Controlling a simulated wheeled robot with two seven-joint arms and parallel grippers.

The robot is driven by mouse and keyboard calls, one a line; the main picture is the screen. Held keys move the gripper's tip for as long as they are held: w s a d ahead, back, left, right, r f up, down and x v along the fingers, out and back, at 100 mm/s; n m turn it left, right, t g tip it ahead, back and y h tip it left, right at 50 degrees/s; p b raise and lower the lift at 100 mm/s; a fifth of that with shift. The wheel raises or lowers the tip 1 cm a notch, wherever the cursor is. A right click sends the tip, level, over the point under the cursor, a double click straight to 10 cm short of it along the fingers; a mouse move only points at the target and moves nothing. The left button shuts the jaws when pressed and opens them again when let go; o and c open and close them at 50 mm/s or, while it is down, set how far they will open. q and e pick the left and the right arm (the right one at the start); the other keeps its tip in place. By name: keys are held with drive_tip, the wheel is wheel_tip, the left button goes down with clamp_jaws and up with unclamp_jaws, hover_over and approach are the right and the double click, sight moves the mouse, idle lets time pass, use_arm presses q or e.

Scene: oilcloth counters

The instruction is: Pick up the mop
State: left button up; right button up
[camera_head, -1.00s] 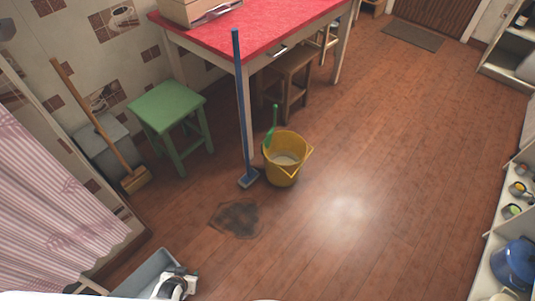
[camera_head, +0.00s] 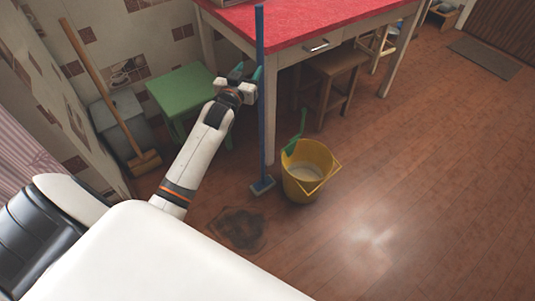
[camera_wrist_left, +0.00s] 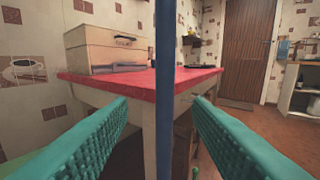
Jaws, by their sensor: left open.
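In the left wrist view the handle (camera_wrist_left: 165,85) runs vertically in the middle, between the two open green fingers (camera_wrist_left: 160,135). I see no finger touching it. My right gripper is not in view.
A yellow bucket (camera_head: 306,178) stands right of the mop head. The red table (camera_head: 300,25) is behind the handle, with a green stool (camera_head: 185,90) to the left. A broom (camera_head: 103,85) leans further left. A dark stain (camera_head: 238,228) marks the floor. Floor at right is clear.

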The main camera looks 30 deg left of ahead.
sight(259, 58)
use_arm(q)
drive_tip(key=x, duration=0.2)
drive_tip(key=b+x, duration=0.1)
drive_tip(key=x, duration=0.5)
drive_tip(key=shift+w+d, duration=0.25)
drive_tip(key=shift+r, duration=0.1)
clamp_jaws()
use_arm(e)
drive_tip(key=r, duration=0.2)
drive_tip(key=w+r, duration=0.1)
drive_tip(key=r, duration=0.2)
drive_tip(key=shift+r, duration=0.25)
